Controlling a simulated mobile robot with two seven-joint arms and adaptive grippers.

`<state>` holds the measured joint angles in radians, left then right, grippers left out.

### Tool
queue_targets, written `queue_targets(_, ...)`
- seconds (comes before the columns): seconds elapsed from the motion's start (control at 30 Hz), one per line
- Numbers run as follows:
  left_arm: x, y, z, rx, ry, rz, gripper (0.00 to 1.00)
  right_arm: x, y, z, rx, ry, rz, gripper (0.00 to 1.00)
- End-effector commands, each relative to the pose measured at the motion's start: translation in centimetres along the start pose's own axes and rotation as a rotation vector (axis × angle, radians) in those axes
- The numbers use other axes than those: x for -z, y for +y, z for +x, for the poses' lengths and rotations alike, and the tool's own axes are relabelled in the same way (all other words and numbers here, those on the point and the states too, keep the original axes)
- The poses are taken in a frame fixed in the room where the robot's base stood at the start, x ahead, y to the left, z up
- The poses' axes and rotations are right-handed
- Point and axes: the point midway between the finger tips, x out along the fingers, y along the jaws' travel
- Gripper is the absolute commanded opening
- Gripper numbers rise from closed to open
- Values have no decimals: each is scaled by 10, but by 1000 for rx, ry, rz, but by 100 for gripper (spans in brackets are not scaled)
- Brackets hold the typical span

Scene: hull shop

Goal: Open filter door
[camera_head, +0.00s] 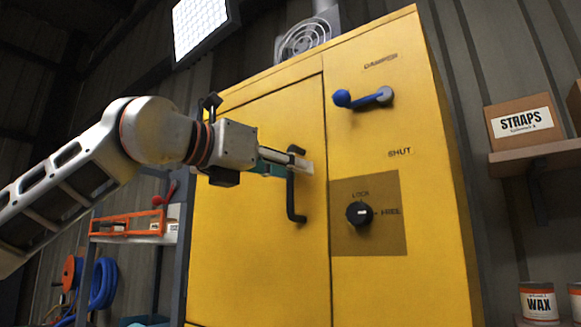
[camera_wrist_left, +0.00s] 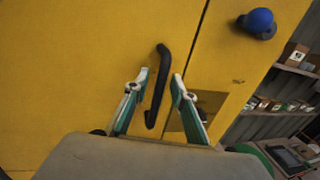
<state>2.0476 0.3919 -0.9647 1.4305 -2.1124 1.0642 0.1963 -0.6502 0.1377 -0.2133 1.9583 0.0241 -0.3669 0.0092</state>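The yellow filter door (camera_head: 250,240) is flush in its cabinet, with a visible seam along its right edge. A black bar handle (camera_head: 291,206) stands upright near that edge. My left gripper (camera_head: 300,160) is at the handle's upper part. In the left wrist view, the gripper's teal fingers (camera_wrist_left: 160,76) are apart on either side of the black handle (camera_wrist_left: 157,88), with gaps between. A black dial (camera_head: 359,213) sits right of the door, its white mark pointing toward FREE. The damper lever (camera_head: 375,98) has a blue knob and points left. My right gripper is not in view.
A shelf with a STRAPS box (camera_head: 520,122) is on the wall at right, and a WAX can (camera_head: 539,303) is below.

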Motion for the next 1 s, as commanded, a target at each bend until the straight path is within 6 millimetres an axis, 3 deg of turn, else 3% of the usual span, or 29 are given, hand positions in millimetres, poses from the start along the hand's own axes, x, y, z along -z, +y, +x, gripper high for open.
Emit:
queue_targets(0.17,0,0,0,0,0,0,23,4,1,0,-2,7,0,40)
queue_targets(0.23,0,0,0,0,0,0,4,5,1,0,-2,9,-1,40)
queue_targets(0.27,0,0,0,0,0,0,0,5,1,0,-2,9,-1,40)
queue_targets(0.63,0,1,-9,20,0,-1,0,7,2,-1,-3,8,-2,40)
queue_targets(0.87,-2,2,-48,122,-2,-4,0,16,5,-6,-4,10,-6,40)
queue_targets(1.0,-2,5,-89,221,-1,-5,0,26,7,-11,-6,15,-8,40)
